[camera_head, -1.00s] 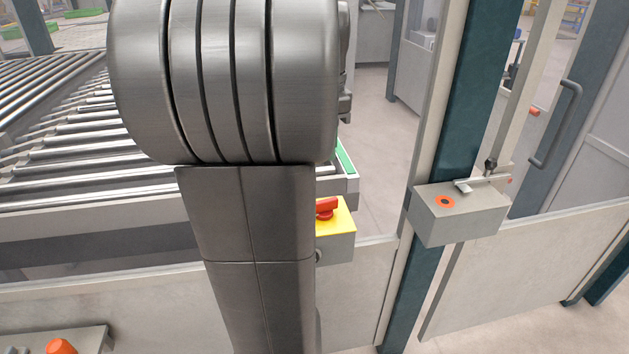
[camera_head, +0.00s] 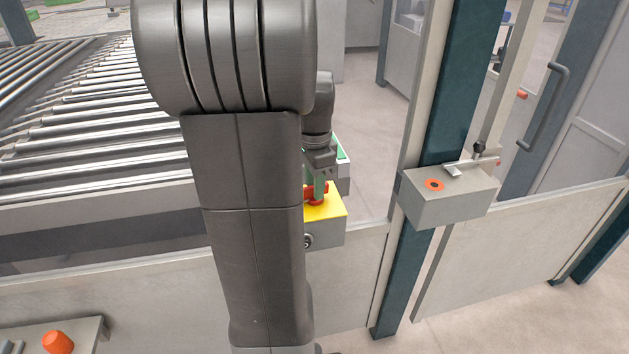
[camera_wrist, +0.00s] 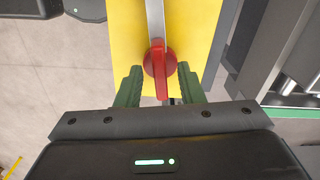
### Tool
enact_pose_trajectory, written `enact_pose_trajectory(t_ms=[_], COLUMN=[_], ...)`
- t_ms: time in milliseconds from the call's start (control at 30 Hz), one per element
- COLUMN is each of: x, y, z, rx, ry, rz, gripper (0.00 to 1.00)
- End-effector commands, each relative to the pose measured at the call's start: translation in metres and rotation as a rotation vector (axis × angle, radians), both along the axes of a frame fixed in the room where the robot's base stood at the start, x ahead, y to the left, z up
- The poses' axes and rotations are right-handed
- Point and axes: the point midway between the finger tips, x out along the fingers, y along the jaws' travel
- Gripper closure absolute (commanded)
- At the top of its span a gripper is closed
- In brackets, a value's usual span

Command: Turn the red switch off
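The red switch (camera_head: 315,194) is a rotary handle on the yellow top of a grey box (camera_head: 325,232). In the wrist view the red switch (camera_wrist: 160,62) has its handle pointing along the picture's up-down direction. My gripper (camera_head: 319,187) is over the switch, partly hidden behind my arm in the head view. In the wrist view my gripper (camera_wrist: 160,85) has its two green fingers apart, one on each side of the near end of the handle. I cannot tell whether either finger touches it.
A roller conveyor (camera_head: 110,110) lies to the left behind a low grey panel (camera_head: 130,290). A grey box with an orange button (camera_head: 434,185) is mounted on the post to the right. Another orange knob (camera_head: 57,342) is at the lower left.

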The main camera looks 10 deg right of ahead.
Motion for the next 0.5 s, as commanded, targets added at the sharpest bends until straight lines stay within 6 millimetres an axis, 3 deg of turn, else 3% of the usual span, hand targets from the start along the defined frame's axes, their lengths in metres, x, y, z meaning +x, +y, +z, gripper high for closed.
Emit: enact_pose_trajectory(t_ms=[200, 367, 500], x=[0.0, 0.0, 0.0], y=[0.0, 0.0, 0.0], z=[-0.0002, 0.0, 0.0001], rx=[0.0, 0.0, 0.0], ry=[0.0, 0.0, 0.0], rz=[0.0, 0.0, 0.0], gripper=[0.67, 0.99, 1.0])
